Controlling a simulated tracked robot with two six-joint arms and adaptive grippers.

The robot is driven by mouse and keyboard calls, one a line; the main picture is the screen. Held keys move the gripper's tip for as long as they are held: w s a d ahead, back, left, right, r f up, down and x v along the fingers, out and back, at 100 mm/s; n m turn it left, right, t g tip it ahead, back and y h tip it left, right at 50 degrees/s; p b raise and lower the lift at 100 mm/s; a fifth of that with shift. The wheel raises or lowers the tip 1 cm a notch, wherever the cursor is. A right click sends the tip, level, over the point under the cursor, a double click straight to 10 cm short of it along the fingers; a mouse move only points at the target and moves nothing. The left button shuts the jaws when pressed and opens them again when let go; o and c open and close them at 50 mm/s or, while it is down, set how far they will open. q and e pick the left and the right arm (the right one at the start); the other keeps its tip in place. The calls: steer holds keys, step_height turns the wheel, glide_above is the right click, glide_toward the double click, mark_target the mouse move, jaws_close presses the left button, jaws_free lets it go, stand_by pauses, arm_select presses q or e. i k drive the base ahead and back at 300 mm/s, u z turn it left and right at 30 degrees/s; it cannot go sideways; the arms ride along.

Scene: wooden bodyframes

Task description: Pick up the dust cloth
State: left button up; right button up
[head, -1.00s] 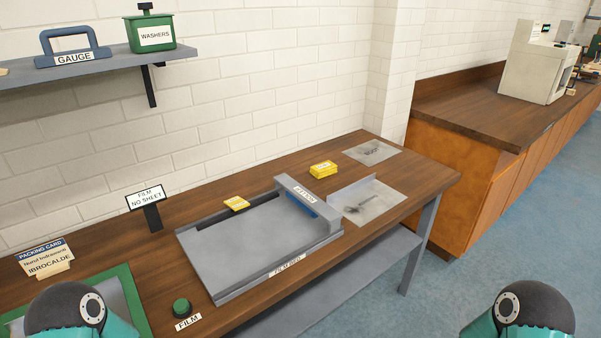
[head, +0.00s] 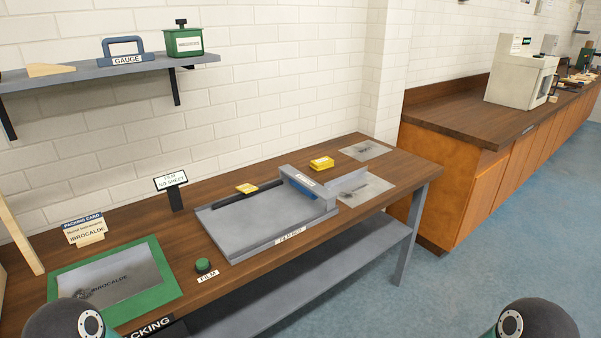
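I cannot make out a dust cloth for certain. A small yellow block-like item (head: 321,163) lies on the wooden bench (head: 405,170), behind the grey film bed (head: 245,222). A flatter yellow piece (head: 247,188) lies at the back edge of the film bed. Both are too small to tell whether either is cloth. Neither of my grippers is in view; only rounded dark parts of my arms show at the bottom left and bottom right, well apart from both yellow items.
A green-framed mat (head: 162,277), a green button (head: 203,265) and a sign (head: 171,181) stand left of the film bed. Clear sheets (head: 365,150) lie at the right. A shelf (head: 100,70) hangs above. Blue floor (head: 480,270) is open at the right.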

mark_target(322, 163)
steer(key=u, duration=0.25)
steer(key=k, duration=0.1)
steer(key=z, duration=0.4)
steer(key=i, duration=0.65)
steer(key=u, duration=0.2)
steer(key=k, duration=0.75)
steer(key=z, duration=0.4)
steer(key=i, duration=0.95)
steer(key=u, duration=1.7)
